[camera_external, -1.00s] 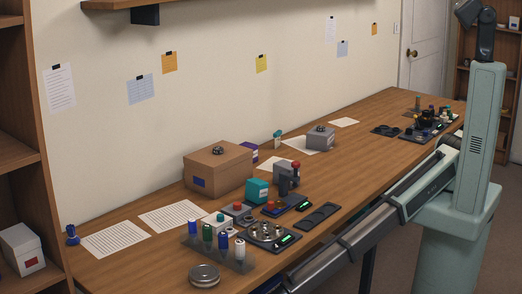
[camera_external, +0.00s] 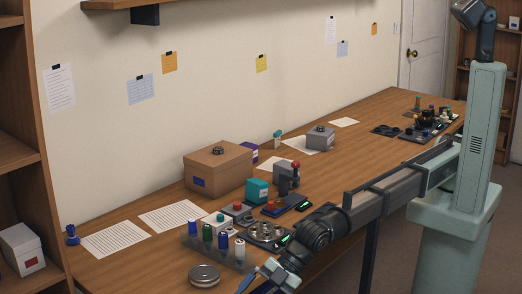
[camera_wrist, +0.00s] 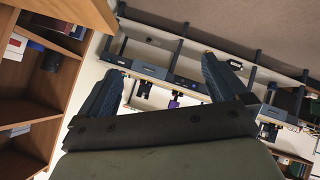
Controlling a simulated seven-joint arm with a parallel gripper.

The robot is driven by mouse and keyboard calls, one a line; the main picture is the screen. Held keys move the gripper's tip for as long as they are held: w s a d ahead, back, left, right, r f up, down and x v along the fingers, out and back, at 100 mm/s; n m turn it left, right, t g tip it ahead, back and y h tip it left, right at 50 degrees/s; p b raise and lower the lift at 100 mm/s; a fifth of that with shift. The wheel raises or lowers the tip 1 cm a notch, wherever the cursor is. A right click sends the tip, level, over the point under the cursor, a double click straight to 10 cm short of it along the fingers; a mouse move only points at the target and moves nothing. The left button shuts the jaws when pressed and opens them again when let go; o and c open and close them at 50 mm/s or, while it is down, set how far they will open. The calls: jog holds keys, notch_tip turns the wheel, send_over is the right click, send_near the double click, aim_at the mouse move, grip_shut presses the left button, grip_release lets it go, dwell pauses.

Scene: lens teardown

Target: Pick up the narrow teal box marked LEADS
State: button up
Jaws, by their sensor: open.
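A small teal box (camera_external: 257,191) with a white label patch stands on the table, in front of the large brown carton; its lettering is too small to read. My gripper (camera_external: 250,284) is at the table's front edge, low in the external view, well apart from the teal box, and partly cut off by the frame. In the wrist view my gripper (camera_wrist: 158,78) shows two blue fingers spread apart with nothing between them. The teal box cannot be made out in the wrist view.
The brown carton (camera_external: 217,171) stands behind the teal box. A rack with several coloured bottles (camera_external: 217,250), a round metal tin (camera_external: 204,276) and a dark tray of metal parts (camera_external: 264,236) lie between it and the front edge. Paper sheets (camera_external: 115,239) lie at left.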

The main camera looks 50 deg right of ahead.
jog(key=w+d+r, duration=0.4)
jog(key=w+r, duration=0.2)
jog(key=w, duration=0.1)
jog(key=w+d+m+t+h, duration=0.1)
jog(key=w+d+h, duration=0.1)
jog(key=w+d, duration=0.35)
jog(key=w+d+m+h, duration=0.1)
jog(key=w+d, duration=0.2)
jog(key=w, duration=0.5)
jog(key=m+g+h, duration=0.3)
jog(key=h, duration=0.4)
send_near(257, 190)
jog(key=w+d+r, duration=0.2)
jog(key=shift+w, duration=0.4)
jog(key=shift+d+g, duration=0.3)
jog(key=shift+d, duration=0.05)
jog(key=shift+d+f, duration=0.1)
jog(key=shift+f, duration=0.25)
notch_tip(257, 190, down, 13)
jog(key=shift+s, duration=0.1)
jog(key=shift+c, duration=0.2)
jog(key=c, duration=1)
